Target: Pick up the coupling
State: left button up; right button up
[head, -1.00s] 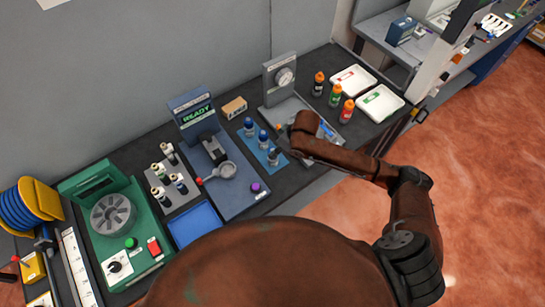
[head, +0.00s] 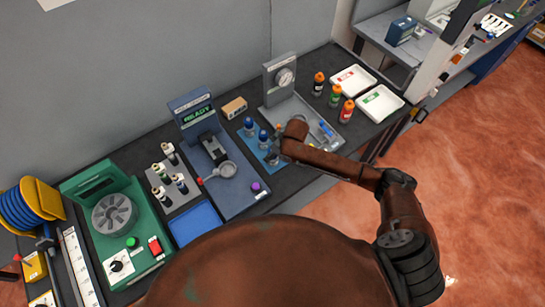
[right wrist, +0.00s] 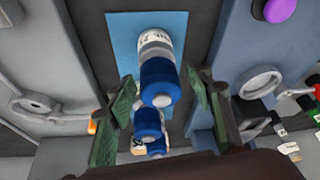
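Several blue-capped cylinders with white bodies stand in a row on a blue mat (head: 251,151); I cannot read which one is labelled the coupling. In the right wrist view the nearest cylinder (right wrist: 158,80) lies between the two green fingers of my right gripper (right wrist: 163,92). The fingers are spread, with a gap on each side. Other blue-capped cylinders (right wrist: 148,124) show behind it. In the head view the far cylinders (head: 249,125) show clearly, while my right arm's end partly covers the near end of the mat. My left gripper is out of view.
A grey gauge stand (head: 280,80) is right of the mat, and a blue station with a READY screen (head: 197,116) is left. Small bottles (head: 335,95) and white trays (head: 379,102) are farther right. A purple knob (right wrist: 279,10) shows in the wrist view.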

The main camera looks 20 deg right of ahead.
grip_shut()
dwell(0.3)
jog(key=shift+w+r, duration=0.1)
jog(key=shift+r, duration=0.15)
